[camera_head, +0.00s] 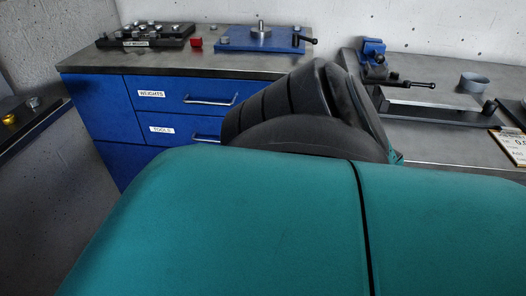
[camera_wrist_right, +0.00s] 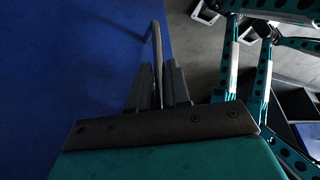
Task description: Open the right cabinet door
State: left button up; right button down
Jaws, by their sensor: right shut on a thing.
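In the right wrist view a plain blue panel (camera_wrist_right: 75,60), which looks like the cabinet door, fills the left side. A thin curved metal handle (camera_wrist_right: 157,45) stands out from it near its right edge. My right gripper (camera_wrist_right: 158,88) has its dark fingers on both sides of this handle and is shut on it. I cannot tell whether the door is ajar. In the head view my teal and black arm covers the middle and bottom, hiding the door, the handle and the right gripper. My left gripper is in neither view.
Blue drawers (camera_head: 185,96), labelled WEIGHTS and TOOLS, look shut under the metal worktop (camera_head: 190,62). On top are a dark weight rack (camera_head: 145,37), a red block (camera_head: 196,43) and a blue fixture (camera_head: 255,40).

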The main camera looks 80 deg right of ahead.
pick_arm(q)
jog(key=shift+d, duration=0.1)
pick_arm(e)
jog(key=shift+s, duration=0.2)
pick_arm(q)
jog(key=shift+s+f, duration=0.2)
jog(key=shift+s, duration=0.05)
pick_arm(e)
jog(key=c, duration=1.2)
grip_release()
jog(key=shift+o, duration=0.2)
jog(key=shift+r, duration=0.1)
pick_arm(q)
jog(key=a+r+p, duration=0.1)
jog(key=p, duration=0.2)
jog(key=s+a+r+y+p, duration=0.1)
jog(key=p, duration=0.2)
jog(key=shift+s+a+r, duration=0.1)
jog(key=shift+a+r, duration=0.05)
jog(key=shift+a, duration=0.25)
pick_arm(e)
jog(key=v, duration=1.2)
jog(key=shift+s+d+r, duration=0.15)
jog(key=shift+s+r, duration=0.05)
jog(key=shift+r, duration=0.1)
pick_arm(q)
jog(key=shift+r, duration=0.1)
